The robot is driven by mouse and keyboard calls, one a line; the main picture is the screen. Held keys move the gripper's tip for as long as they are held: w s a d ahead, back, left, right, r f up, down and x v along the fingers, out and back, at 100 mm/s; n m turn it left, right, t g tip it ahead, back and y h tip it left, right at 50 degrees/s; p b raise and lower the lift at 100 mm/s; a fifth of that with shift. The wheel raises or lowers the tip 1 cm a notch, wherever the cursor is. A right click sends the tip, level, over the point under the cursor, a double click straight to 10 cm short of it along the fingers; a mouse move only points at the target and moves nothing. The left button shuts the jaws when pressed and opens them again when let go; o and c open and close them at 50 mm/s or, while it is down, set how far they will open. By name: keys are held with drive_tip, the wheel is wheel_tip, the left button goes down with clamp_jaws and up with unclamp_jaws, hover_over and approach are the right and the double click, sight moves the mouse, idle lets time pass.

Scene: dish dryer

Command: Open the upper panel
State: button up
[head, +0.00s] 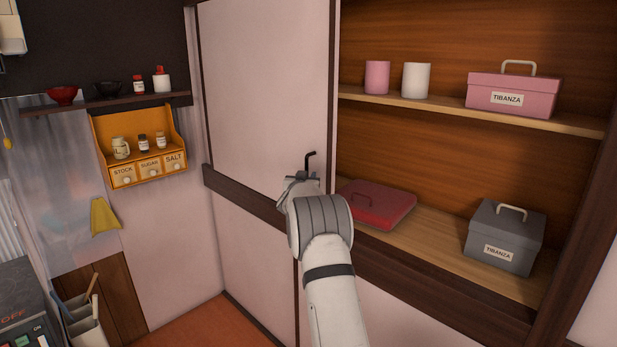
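The upper panel (262,90) is a large pale sliding door with a dark right edge strip. It stands on the left side of the upper cupboard, and the cupboard's right part is uncovered, showing wooden shelves. My gripper (308,163) is in front of the lower right part of the panel, close to its dark edge. One dark fingertip shows above my pale wrist. The wrist hides most of the gripper, so I cannot tell its opening or whether it touches the panel.
Inside are pink (377,77) and white cups (416,80), a pink box (512,96), a red case (378,204) and a grey box (504,238). A yellow spice rack (137,125) hangs at left. A dark rail (240,195) runs below the panel. Orange floor shows at the bottom.

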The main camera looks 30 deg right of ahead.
drive_tip(key=b+v, duration=0.1)
drive_tip(key=v, duration=0.5)
drive_tip(key=shift+a+b, duration=0.2)
drive_tip(key=shift+b, duration=0.15)
drive_tip(key=shift+s+r, duration=0.1)
drive_tip(key=s+a+r+n+g+y, duration=0.25)
drive_tip(key=s+a+n+y, duration=0.55)
drive_tip(key=s+a, duration=1.15)
drive_tip(key=s+a+f+g+y, duration=0.1)
drive_tip(key=s+a+f+g, duration=0.1)
drive_tip(key=s, duration=0.8)
drive_tip(key=s+a+f+g+y, duration=0.1)
drive_tip(key=s+a+f+g, duration=0.2)
drive_tip(key=s, duration=0.8)
drive_tip(key=s+a+f+g, duration=0.2)
drive_tip(key=s+f+g, duration=0.2)
drive_tip(key=s, duration=0.7)
drive_tip(key=shift+a+f+m+y, duration=0.15)
drive_tip(key=shift+f+m+y, duration=0.15)
drive_tip(key=shift+y, duration=0.1)
